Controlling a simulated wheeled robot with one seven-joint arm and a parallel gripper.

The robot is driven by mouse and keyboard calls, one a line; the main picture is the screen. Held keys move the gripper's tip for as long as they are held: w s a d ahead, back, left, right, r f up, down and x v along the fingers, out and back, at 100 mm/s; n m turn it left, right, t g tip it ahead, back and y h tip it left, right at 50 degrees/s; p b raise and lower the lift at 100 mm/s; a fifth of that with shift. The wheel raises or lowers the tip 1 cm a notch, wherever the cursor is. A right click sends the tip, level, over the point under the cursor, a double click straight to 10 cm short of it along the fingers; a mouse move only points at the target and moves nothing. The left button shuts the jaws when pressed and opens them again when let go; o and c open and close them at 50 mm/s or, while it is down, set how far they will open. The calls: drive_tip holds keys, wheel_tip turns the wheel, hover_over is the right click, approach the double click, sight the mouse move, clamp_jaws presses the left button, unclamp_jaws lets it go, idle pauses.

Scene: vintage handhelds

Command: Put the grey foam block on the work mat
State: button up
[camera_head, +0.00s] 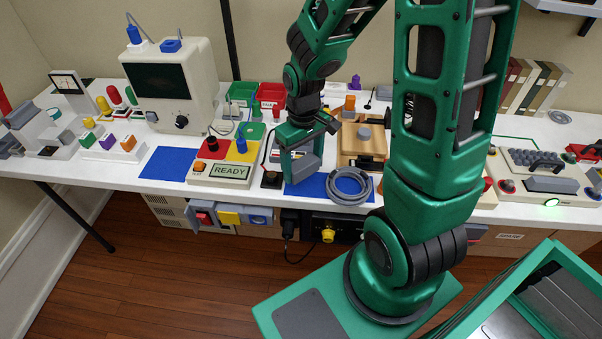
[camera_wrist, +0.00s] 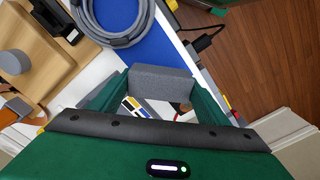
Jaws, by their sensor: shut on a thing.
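My gripper (camera_head: 302,166) is shut on the grey foam block (camera_head: 307,168), above the white bench near its front edge. In the wrist view the block (camera_wrist: 161,80) spans between the green fingertips (camera_wrist: 158,92). A blue mat (camera_head: 309,188) lies under and in front of the block, and it also shows in the wrist view (camera_wrist: 166,48). A second blue mat (camera_head: 167,163) lies bare further left. I cannot tell which one is the work mat, or whether the block touches the mat below it.
A coiled grey cable (camera_head: 350,188) covers the right end of the nearer mat. A console marked READY (camera_head: 228,170) stands to its left, with a small black pad (camera_head: 271,180) between. A wooden stand (camera_head: 362,147) is behind the coil. The bench's front edge is close.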

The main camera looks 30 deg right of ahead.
sight(303, 174)
drive_tip(key=shift+f, duration=2)
drive_tip(key=o, duration=1)
drive_tip(key=shift+f, duration=0.1)
wheel_tip(303, 174, up, 12)
drive_tip(key=shift+r, duration=0.15)
drive_tip(key=shift+s+d+r, duration=0.2)
drive_tip(key=shift+d, duration=0.15)
drive_tip(key=s+d+r+m, duration=0.3)
drive_tip(key=s+d+m, duration=0.1)
drive_tip(key=s, duration=0.5)
drive_tip(key=s+d+r+m, duration=0.4)
drive_tip(key=s+d, duration=0.1)
drive_tip(key=s, duration=0.3)
drive_tip(key=shift+s+d, duration=0.35)
